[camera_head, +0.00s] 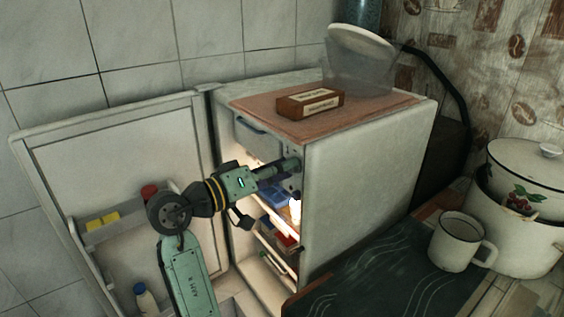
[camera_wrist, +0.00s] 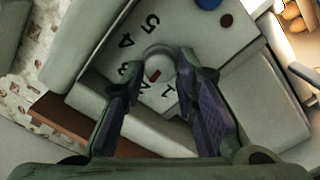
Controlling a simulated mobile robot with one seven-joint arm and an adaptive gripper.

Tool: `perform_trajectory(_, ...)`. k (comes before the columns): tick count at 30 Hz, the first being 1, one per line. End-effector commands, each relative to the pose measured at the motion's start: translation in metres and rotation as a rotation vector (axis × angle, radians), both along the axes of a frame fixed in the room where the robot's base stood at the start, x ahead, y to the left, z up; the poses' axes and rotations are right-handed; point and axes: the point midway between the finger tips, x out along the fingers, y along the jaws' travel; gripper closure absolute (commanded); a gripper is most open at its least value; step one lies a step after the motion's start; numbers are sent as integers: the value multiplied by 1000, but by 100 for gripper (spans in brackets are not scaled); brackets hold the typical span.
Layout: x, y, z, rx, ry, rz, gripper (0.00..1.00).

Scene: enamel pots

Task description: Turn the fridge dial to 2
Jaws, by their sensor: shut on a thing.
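The fridge (camera_head: 370,160) stands open, its door (camera_head: 120,170) swung to the left. My gripper (camera_head: 293,165) reaches into the upper right of its opening. In the wrist view my gripper (camera_wrist: 161,62) has one finger on each side of the pale round dial (camera_wrist: 158,60) and is shut on it. The dial sits on a white panel (camera_wrist: 205,40) with dark numbers around it. A red mark on the dial faces the low numbers, close to the 2. The 5 and 4 show clearly; the fingers partly cover the lower numbers. The head view hides the dial.
A wooden board (camera_head: 260,108) with a brown box (camera_head: 310,103) and a clear container (camera_head: 358,65) lies on the fridge. Lit shelves hold a blue tray (camera_head: 275,197) below my gripper. A white mug (camera_head: 458,242) and pots (camera_head: 515,215) stand at right.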

Motion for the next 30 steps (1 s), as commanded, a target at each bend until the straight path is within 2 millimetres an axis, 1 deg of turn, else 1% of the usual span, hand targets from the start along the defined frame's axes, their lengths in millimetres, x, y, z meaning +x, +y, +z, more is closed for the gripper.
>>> perform_trajectory(6, 0, 0, 0, -25, 34, 1, 100)
perform_trajectory(18, 0, 0, 0, -28, 37, 1, 100)
perform_trajectory(19, 0, 0, 0, -28, 37, 1, 71)
perform_trajectory(27, 0, 0, 0, -28, 37, 1, 53)
perform_trajectory(30, 0, 0, 0, -28, 37, 1, 53)
